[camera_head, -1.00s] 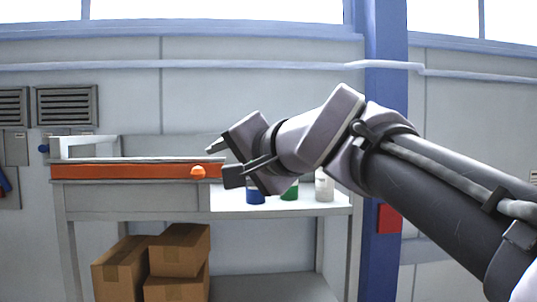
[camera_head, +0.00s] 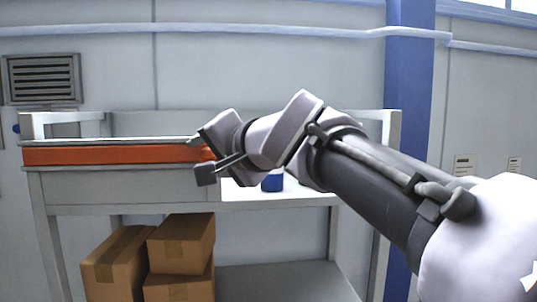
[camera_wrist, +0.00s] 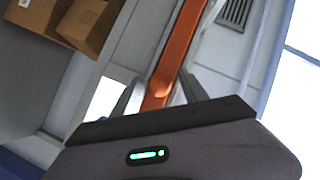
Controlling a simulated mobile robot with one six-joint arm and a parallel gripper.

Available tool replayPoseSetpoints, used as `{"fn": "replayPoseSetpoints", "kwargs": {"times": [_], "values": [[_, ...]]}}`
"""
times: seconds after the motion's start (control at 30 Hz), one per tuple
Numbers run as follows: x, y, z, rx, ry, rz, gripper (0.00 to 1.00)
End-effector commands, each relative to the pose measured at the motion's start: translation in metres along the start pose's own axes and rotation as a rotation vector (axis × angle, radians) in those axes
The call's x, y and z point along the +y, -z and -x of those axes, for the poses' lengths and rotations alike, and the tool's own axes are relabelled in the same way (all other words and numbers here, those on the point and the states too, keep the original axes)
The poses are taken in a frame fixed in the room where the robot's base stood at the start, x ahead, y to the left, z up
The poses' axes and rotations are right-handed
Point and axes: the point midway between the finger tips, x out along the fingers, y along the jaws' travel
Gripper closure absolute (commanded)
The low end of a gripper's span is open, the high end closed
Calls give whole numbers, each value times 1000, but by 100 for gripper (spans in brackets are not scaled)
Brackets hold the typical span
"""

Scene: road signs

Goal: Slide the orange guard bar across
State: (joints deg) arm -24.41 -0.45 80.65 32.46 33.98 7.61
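The orange guard bar (camera_head: 110,155) lies horizontally along the front of the left part of a grey workbench. Its round orange knob (camera_wrist: 161,86) sits near the right end. My gripper (camera_head: 198,158) is at that right end, one finger above the bar's level and one below. In the wrist view my gripper (camera_wrist: 160,80) is open, with the knob between its two grey fingers. Visible gaps seem to remain at the sides, so I cannot tell any contact. In the head view the knob is mostly hidden by the gripper.
The grey workbench (camera_head: 120,188) has a white top on the right, where a blue can (camera_head: 272,181) stands partly behind my arm. Cardboard boxes (camera_head: 180,245) sit on the lower shelf. A blue post (camera_head: 410,80) rises behind on the right. A vent (camera_head: 42,78) is on the wall.

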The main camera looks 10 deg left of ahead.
Motion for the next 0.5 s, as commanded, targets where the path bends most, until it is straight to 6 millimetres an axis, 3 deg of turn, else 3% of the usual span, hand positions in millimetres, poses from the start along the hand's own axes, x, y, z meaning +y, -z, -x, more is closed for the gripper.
{"fn": "replayPoseSetpoints", "kwargs": {"times": [0.03,0.23,0.5], "values": [[0,0,0,0,0,0,58],[0,0,0,0,0,0,97],[0,0,0,-1,0,0,100]]}}
